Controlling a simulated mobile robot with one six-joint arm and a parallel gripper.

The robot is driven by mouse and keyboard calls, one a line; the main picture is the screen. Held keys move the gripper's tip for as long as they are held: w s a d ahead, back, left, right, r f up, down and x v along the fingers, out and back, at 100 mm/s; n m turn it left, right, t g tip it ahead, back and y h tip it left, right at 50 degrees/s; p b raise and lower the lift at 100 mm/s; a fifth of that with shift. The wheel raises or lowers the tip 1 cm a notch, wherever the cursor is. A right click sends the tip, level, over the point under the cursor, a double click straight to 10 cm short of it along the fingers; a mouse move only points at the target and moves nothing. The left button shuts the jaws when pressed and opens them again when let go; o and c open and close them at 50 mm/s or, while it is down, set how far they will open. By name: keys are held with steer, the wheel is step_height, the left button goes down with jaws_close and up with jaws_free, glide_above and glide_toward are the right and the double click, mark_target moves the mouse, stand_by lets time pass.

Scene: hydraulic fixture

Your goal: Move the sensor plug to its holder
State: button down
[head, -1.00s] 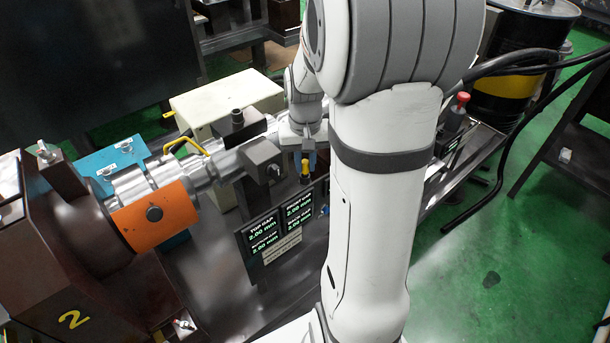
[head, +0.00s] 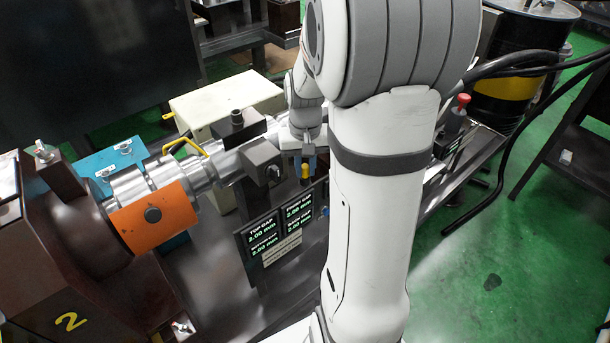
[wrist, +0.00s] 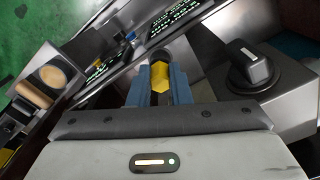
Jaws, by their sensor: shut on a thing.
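The sensor plug (wrist: 160,82), a yellow body with a dark end, sits between the blue fingers of my gripper (wrist: 159,88) in the wrist view. My gripper is shut on it. In the head view my gripper (head: 308,163) is beside the grey block with a black knob, and the yellow plug (head: 305,171) shows at its fingers. The plug's dark lower end is partly hidden, and I cannot tell whether it still sits in a socket. I cannot make out the holder for certain.
The grey block (head: 262,164) with its black knob (wrist: 253,68) is close to my fingers. A gap display panel (head: 283,228) stands just in front. A silver shaft with an orange collar (head: 153,215) lies left. A red-topped button (head: 463,99) stands right.

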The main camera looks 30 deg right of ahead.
steer(key=c, duration=1.3)
jaws_free()
steer(key=shift+o, duration=0.2)
step_height(320, 180, up, 8)
steer(key=shift+f+p, duration=0.15)
steer(key=shift+p, duration=0.4)
steer(key=shift+s+a+r, duration=0.1)
steer(key=shift+a+r, duration=0.15)
steer(key=shift+r, duration=0.05)
steer(key=s+a+r+n+t+p, duration=0.2)
steer(key=s+a+r+p, duration=0.5)
steer(key=s+a, duration=0.4)
steer(key=shift+s+a+r+n+t, duration=0.3)
steer(key=shift+s+r+n, duration=0.15)
steer(key=shift+s+n, duration=0.5)
